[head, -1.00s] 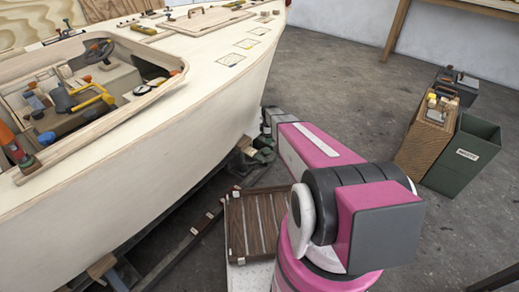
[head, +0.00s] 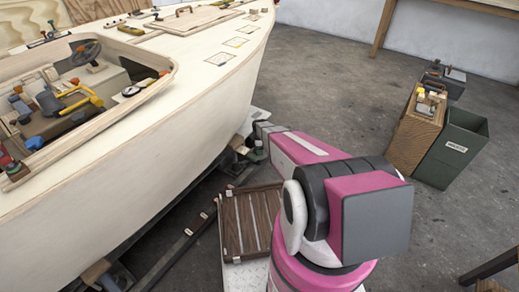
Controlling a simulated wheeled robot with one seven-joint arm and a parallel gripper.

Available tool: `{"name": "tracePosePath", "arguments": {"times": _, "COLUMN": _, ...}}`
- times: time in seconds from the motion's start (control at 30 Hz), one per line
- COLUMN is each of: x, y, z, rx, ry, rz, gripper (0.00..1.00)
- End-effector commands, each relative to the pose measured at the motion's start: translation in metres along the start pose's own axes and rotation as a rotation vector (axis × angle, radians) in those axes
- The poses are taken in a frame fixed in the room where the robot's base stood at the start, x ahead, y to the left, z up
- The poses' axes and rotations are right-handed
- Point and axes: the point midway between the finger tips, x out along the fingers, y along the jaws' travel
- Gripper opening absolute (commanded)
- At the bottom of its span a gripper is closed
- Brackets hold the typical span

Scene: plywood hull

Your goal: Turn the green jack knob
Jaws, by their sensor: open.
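The green jack knob (head: 255,156) is small in the head view, low beside the hull's underside and near a wooden block. My pink and grey arm reaches away from me toward it. My gripper (head: 260,142) is at the far end of the arm, just above the knob, close to the hull side. It is open. The fingertips are small and dark here, and I cannot tell whether they touch the knob or stand around it. Part of the knob is hidden by the gripper.
The plywood hull (head: 150,140) fills the left side, with tools in its cockpit. A slatted wooden panel (head: 248,222) is beside my arm's base. A green waste bin (head: 455,150) and a wooden box (head: 414,140) stand at right. The floor between is clear.

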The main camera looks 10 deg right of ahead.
Motion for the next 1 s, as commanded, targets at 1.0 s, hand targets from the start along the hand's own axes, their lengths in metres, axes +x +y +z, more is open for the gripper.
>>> {"name": "tracePosePath", "arguments": {"times": 1.0, "x": 0.0001, "y": -0.0015, "z": -0.0001, "rx": 0.227, "ry": 0.000, "rz": 0.000, "gripper": 0.32}}
